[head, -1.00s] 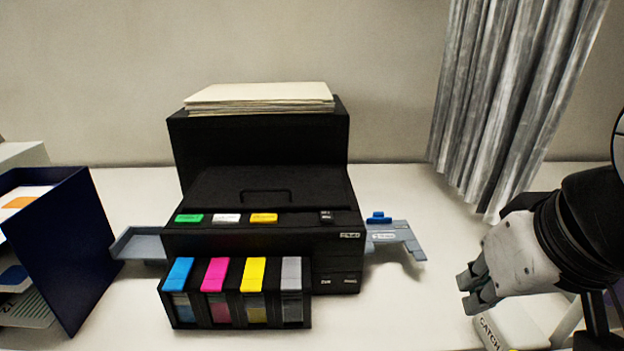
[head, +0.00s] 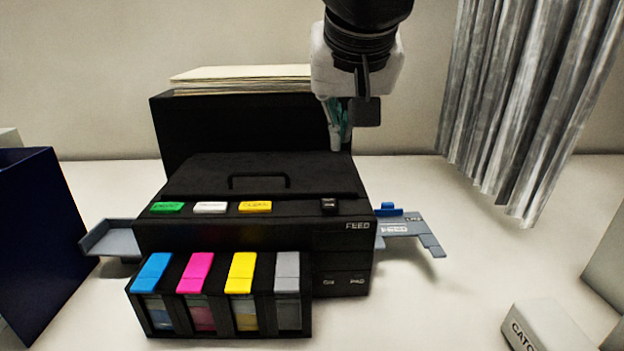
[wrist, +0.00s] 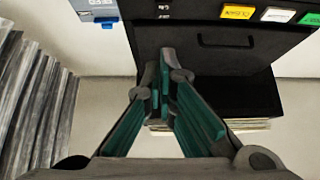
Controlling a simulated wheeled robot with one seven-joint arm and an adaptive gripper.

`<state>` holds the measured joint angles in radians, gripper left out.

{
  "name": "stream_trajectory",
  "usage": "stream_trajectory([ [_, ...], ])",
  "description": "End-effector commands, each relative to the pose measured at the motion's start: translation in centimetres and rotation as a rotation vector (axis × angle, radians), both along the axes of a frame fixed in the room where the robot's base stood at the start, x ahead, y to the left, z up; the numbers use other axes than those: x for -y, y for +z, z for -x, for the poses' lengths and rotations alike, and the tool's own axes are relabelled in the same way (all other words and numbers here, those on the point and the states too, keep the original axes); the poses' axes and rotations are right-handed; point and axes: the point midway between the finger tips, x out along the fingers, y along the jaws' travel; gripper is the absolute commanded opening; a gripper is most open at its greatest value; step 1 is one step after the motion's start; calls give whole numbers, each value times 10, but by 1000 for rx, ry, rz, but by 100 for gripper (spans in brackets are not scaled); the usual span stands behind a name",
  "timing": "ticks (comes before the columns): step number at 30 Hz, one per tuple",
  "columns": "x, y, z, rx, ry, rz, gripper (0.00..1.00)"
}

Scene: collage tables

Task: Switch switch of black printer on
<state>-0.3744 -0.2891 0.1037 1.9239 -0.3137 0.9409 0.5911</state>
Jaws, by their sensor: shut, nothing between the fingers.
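The black printer (head: 262,176) stands on the white table, with a paper stack (head: 240,77) at its back. A small dark switch (head: 329,205) sits at the right end of its top front panel; I cannot tell which way it is set. Green, white and yellow buttons lie along the panel to the left. My gripper (head: 337,147) points down above the right rear of the printer, behind the switch and apart from it. In the wrist view my gripper (wrist: 167,58) has its fingers together and empty, with the printer (wrist: 205,45) beyond them.
Colored ink cartridges (head: 222,285) jut from the printer's front. A grey side tray (head: 408,233) with a blue tab sticks out right. A dark blue organizer (head: 40,235) stands left, a white box (head: 548,328) lies front right, and a grey curtain (head: 505,110) hangs back right.

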Motion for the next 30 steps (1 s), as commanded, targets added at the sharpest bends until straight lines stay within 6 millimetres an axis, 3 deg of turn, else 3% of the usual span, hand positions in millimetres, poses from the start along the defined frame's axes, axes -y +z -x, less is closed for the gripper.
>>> stream_trajectory([
  [8, 1, 0, 1, -1, 0, 0, 0],
  [14, 0, -13, -8, -4, -1, 1, 0],
  [27, 1, -80, -58, -6, 0, 2, 0],
  [30, 0, -95, -57, -4, 2, 3, 0],
])
